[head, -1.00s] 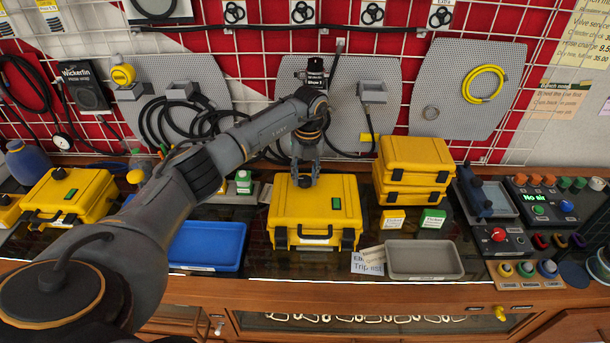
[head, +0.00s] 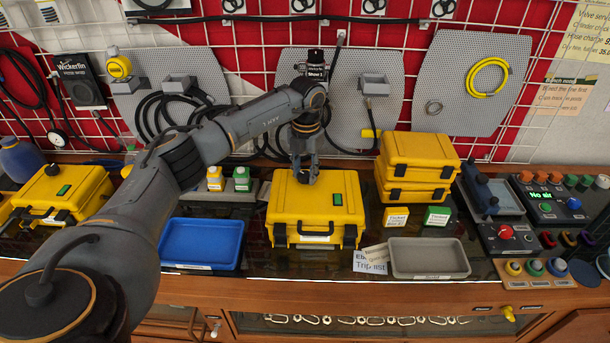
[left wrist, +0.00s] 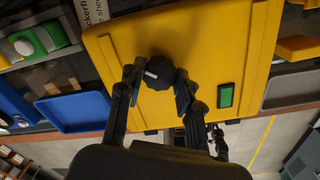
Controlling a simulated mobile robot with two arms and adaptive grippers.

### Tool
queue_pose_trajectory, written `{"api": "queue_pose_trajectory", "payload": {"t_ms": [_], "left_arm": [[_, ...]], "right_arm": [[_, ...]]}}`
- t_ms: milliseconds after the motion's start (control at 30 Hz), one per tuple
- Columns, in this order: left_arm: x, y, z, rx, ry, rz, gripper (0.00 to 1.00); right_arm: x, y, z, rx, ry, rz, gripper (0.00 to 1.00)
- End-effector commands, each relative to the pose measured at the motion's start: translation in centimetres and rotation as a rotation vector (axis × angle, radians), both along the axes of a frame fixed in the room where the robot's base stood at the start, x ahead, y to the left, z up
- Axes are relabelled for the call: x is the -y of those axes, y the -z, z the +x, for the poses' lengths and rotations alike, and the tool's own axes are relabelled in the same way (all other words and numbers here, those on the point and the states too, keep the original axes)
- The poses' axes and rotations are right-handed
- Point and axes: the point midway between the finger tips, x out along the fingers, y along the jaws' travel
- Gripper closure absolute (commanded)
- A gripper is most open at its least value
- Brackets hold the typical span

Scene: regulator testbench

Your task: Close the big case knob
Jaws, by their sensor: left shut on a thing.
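The big yellow case (head: 318,212) stands shut on the bench in the middle of the head view, with two dark latches on its front. A green label (head: 338,199) sits on its lid. My left gripper (head: 303,180) points down at the lid's left part. In the left wrist view the black case knob (left wrist: 159,72) with a pale mark sits between the fingers of my left gripper (left wrist: 158,82), which is shut on it. The knob is mostly hidden by the gripper in the head view. My right gripper is not in view.
A blue tray (head: 203,243) lies left of the case and a grey tray (head: 428,258) lies to its right. Two stacked yellow cases (head: 418,158) stand at the right rear. Another yellow case (head: 82,190) stands at the far left. Hoses and mounting panels hang behind.

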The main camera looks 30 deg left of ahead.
Motion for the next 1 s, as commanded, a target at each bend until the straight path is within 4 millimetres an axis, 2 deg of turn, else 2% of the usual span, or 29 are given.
{"api": "queue_pose_trajectory", "payload": {"t_ms": [600, 1000], "left_arm": [[-0.1, 0.0, 0.0, 0.016, 0.576, -0.021, 0.97], [-0.1, 0.0, 0.0, 0.021, 0.835, -0.030, 0.97]], "right_arm": [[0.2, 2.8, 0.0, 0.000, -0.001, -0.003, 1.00], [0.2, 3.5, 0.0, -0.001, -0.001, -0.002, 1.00]]}}
